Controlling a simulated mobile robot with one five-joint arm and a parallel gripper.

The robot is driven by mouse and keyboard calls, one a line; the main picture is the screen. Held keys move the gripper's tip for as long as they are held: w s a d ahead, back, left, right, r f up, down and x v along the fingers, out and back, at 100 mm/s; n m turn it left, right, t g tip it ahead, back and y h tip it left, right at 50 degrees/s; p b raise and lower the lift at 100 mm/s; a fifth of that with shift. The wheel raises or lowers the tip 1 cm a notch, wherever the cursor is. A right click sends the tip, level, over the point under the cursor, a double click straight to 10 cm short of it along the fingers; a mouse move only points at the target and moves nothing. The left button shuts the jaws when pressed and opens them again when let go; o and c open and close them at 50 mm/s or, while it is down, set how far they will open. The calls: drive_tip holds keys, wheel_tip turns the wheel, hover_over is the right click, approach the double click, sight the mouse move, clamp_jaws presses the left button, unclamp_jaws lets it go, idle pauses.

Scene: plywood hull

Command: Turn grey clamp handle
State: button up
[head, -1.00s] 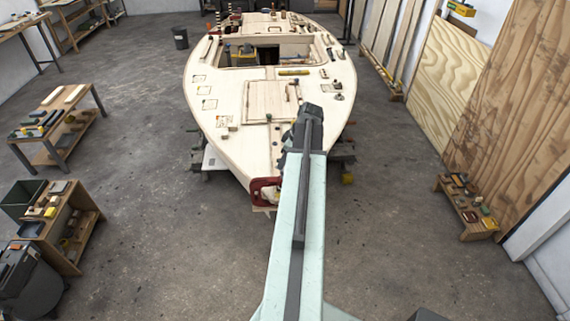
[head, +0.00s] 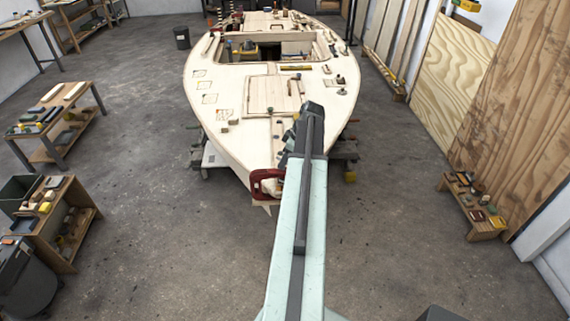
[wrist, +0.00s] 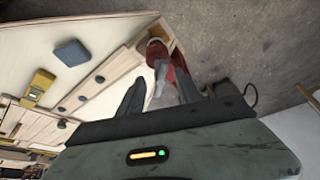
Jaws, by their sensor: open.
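A red clamp (head: 258,187) is at the pointed bow tip of the plywood hull (head: 236,150). In the wrist view the red clamp (wrist: 180,72) sits at the hull's corner, with a pale grey handle (wrist: 160,76) pointing toward my gripper (wrist: 159,80). My gripper is open, with one dark finger on each side of the handle in this view. I cannot tell whether either finger touches it. In the head view my arm hides most of the gripper.
Small blocks and a blue-grey pad (wrist: 71,53) lie on the deck. A yellow tool (wrist: 38,87) is there too. Low shelves stand left (head: 62,215) and right (head: 472,205). Concrete floor around the bow is clear.

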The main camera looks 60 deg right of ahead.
drive_tip(key=shift+r, duration=0.1)
clamp_jaws()
drive_tip(key=shift+w+d+n+y, duration=0.15)
drive_tip(key=shift+n+y, duration=0.25)
drive_tip(key=shift+n, duration=1.1)
unclamp_jaws()
drive_tip(key=shift+r, duration=0.1)
